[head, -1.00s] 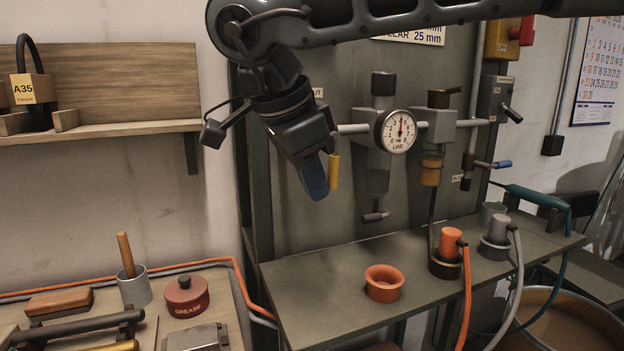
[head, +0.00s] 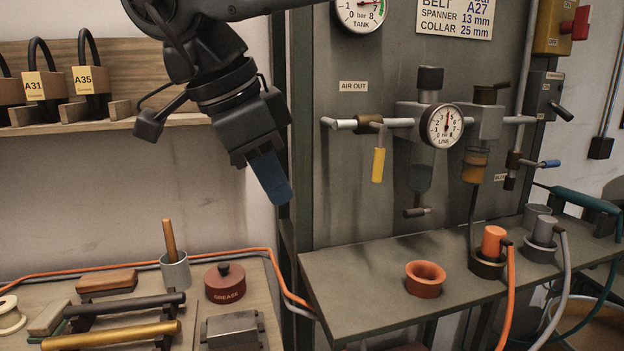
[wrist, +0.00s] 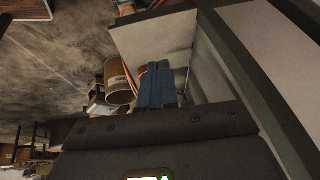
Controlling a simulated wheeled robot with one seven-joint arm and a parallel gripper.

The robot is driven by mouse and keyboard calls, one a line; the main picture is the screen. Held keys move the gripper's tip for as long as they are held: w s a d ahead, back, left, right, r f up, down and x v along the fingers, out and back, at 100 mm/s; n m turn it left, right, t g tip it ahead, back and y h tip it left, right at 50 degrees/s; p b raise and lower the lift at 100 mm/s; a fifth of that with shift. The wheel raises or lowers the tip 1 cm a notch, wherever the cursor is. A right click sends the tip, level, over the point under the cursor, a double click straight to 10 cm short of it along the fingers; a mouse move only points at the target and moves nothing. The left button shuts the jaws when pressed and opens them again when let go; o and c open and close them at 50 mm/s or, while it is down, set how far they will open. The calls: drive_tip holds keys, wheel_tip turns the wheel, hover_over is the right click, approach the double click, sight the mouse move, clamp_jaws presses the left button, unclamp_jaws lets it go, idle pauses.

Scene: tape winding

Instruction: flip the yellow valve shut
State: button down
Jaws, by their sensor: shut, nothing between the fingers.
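The yellow valve lever (head: 378,165) hangs straight down from its brown valve body (head: 369,124) on the pipe under the AIR OUT label in the head view. The lever stands across the pipe's line. My gripper (head: 279,196) is shut and empty, its blue fingers pointing down. It is left of the lever and a little lower, clearly apart from it. The blue fingers (wrist: 158,84) also show in the wrist view, where I cannot make out the valve.
The line gauge (head: 441,126) sits right of the valve. A shelf (head: 110,129) with tagged belts is left of my arm. Below are a bench with a red grease pot (head: 225,284) and a grey shelf (head: 340,290) with an orange cup (head: 425,279).

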drive_tip(key=shift+s+a, duration=0.45)
drive_tip(key=shift+a, duration=0.35)
